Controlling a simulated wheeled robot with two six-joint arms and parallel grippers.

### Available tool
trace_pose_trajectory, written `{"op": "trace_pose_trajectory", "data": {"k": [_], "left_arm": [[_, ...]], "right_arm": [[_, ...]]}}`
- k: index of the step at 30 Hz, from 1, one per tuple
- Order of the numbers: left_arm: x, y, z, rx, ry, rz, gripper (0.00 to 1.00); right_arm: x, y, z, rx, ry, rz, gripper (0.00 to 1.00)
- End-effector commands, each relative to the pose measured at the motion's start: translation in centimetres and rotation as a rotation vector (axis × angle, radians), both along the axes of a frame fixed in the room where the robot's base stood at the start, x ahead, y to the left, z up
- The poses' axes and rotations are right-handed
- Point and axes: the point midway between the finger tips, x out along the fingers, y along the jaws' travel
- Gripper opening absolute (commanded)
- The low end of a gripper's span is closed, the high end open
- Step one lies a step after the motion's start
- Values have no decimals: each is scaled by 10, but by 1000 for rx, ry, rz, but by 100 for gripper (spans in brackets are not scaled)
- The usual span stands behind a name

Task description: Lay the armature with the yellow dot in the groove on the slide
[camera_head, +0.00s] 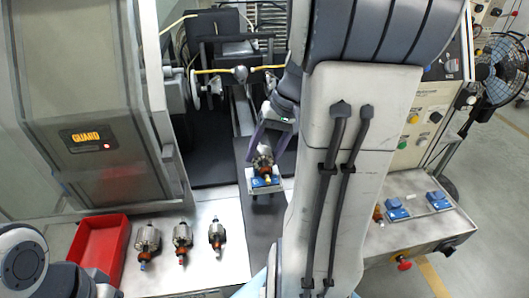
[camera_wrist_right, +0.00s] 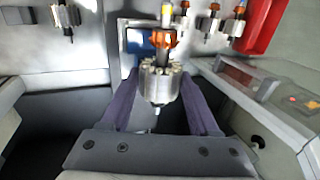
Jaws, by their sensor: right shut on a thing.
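The held armature (camera_head: 262,161) has a steel core, an orange-red commutator and a yellow mark on its shaft end. It also shows in the right wrist view (camera_wrist_right: 160,84), upright in the picture between the purple fingers. My right gripper (camera_head: 264,150) is shut on it, and its fingers show in the wrist view (camera_wrist_right: 160,108). The slide (camera_head: 277,184), with blue blocks on it, is right beneath the armature in the head view. I cannot tell whether the armature touches it; the groove is hidden. My left arm shows at the lower left, but its gripper is out of view.
Three more armatures, left (camera_head: 147,238), middle (camera_head: 182,236) and right (camera_head: 216,232), lie on the pale table (camera_head: 215,268). A red bin (camera_head: 98,245) is left of them. A guarded machine (camera_head: 85,110) stands behind.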

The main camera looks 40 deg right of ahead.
Motion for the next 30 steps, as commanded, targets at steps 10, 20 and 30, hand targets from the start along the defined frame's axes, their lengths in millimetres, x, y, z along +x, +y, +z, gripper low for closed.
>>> {"op": "trace_pose_trajectory", "data": {"k": [10,20,30], "left_arm": [[0,0,-6,0,0,0,50],[0,0,-9,0,0,0,50],[0,0,-9,0,0,0,50]], "right_arm": [[-2,1,-12,6,10,1,0],[-2,1,-16,6,12,2,0],[-3,1,-16,6,13,2,96]]}}
